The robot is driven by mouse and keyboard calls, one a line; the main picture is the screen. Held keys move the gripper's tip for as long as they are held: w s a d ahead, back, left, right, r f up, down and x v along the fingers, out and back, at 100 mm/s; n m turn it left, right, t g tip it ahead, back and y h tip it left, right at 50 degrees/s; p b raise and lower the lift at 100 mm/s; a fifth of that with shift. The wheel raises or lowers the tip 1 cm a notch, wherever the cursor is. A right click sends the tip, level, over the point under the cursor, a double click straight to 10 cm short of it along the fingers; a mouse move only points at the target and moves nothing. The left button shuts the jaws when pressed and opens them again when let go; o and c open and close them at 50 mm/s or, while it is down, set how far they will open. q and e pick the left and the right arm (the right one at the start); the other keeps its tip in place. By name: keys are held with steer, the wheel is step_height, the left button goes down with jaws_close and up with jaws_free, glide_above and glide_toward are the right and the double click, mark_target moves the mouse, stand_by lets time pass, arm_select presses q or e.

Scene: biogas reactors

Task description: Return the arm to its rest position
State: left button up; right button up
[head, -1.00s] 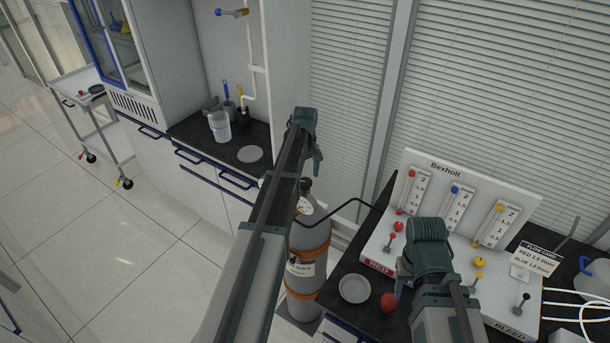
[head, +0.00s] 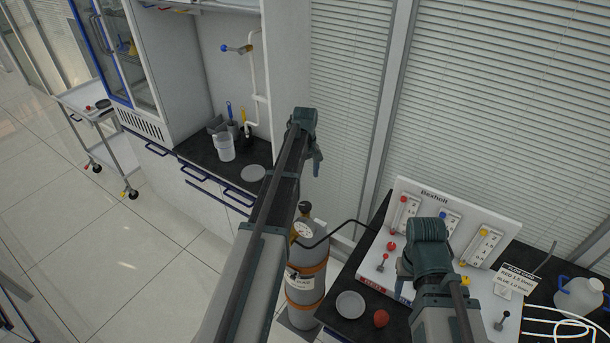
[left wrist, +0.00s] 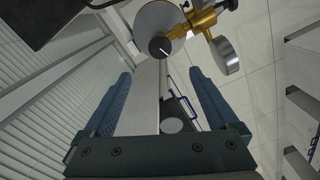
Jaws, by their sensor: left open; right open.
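My left arm reaches up the middle of the head view, and its gripper (head: 317,160) hangs in the air above the gas cylinder. In the left wrist view the left gripper (left wrist: 160,100) is open, with nothing between its two fingers. My right arm comes in from the lower right, and its gripper (head: 402,278) is in front of the Bexholt flow panel (head: 401,188). The right gripper is mostly hidden behind its own wrist, and I see nothing held in it.
The gas cylinder (head: 306,258) with its gauge stands below my left arm. A plate (head: 350,304) and a red ball-like object (head: 381,318) lie on the dark bench by the panel. A jug (head: 225,147) stands on the far counter. Open floor lies at left.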

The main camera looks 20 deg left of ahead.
stand_by(0.3)
arm_select(q)
steer(key=s+d+f+m+b, duration=0.7)
steer(key=s+d+f+b, duration=0.2)
steer(key=s+d, duration=0.4)
steer(key=s+d+f+m+y+b, duration=0.1)
steer(key=s+d+f+m+b, duration=0.7)
steer(key=s+d, duration=0.6)
steer(key=shift+s+d+f+b, duration=0.2)
steer(key=shift+d+f+b, duration=0.3)
steer(key=shift+f+b, duration=0.5)
